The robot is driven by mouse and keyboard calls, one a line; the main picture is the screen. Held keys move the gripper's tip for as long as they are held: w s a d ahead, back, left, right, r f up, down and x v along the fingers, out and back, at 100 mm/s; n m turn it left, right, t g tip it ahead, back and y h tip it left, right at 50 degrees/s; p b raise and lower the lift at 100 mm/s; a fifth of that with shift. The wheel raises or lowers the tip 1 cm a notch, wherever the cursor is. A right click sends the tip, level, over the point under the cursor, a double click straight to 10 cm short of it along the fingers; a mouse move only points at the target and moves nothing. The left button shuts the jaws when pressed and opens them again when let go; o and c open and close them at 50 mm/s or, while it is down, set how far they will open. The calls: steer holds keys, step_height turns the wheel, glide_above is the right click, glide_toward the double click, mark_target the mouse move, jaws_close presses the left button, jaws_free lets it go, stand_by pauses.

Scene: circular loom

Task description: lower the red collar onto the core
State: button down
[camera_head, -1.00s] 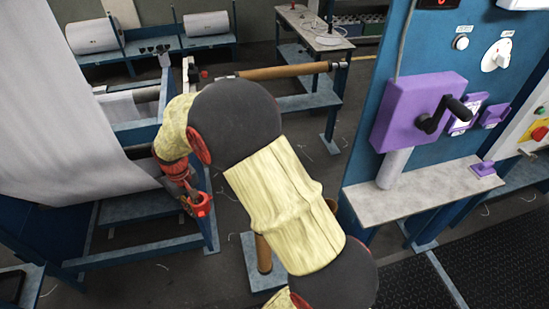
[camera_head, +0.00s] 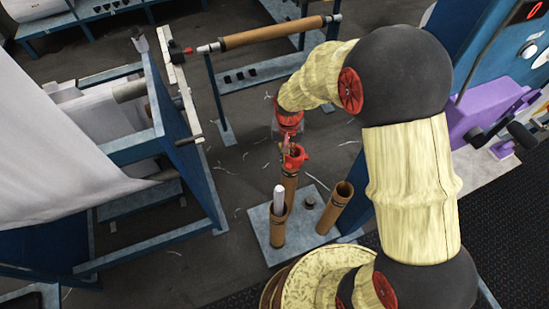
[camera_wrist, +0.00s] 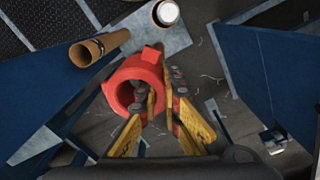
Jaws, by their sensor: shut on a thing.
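The red collar (camera_head: 294,157), a short ring with small lugs, also shows in the wrist view (camera_wrist: 120,88). My gripper (camera_head: 289,141) is shut on the collar; in the wrist view its yellow fingers (camera_wrist: 158,92) pinch one side of the ring wall. A third, open core (camera_head: 334,210) leans to the right. It also shows in the wrist view (camera_wrist: 85,53).
The cores stand on a grey floor plate (camera_head: 262,243) with a small dark peg (camera_head: 309,203). A blue loom frame (camera_head: 192,150) with white fabric is at left. A brown roll (camera_head: 270,34) lies across a stand behind. A purple crank box (camera_head: 478,112) is at right.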

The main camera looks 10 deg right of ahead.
steer(key=s+a+r+m+p, duration=0.2)
steer(key=s+a+r+p, duration=0.2)
steer(key=s+a+p, duration=0.15)
step_height(320, 180, down, 8)
steer(key=s+b, duration=0.1)
steer(key=b, duration=0.3)
steer(key=shift+s+a+r, duration=0.15)
steer(key=shift+s+r, duration=0.05)
steer(key=shift+r, duration=0.05)
steer(key=shift+s+b, duration=0.15)
steer(key=shift+b, duration=0.15)
stand_by(0.4)
steer(key=shift+f, duration=0.15)
steer(key=shift+f+b, duration=0.35)
steer(key=shift+f+b, duration=0.45)
steer(key=shift+f, duration=0.25)
stand_by(0.4)
step_height(320, 180, down, 2)
steer(key=shift+s+f+b, duration=0.1)
steer(key=shift+b, duration=0.6)
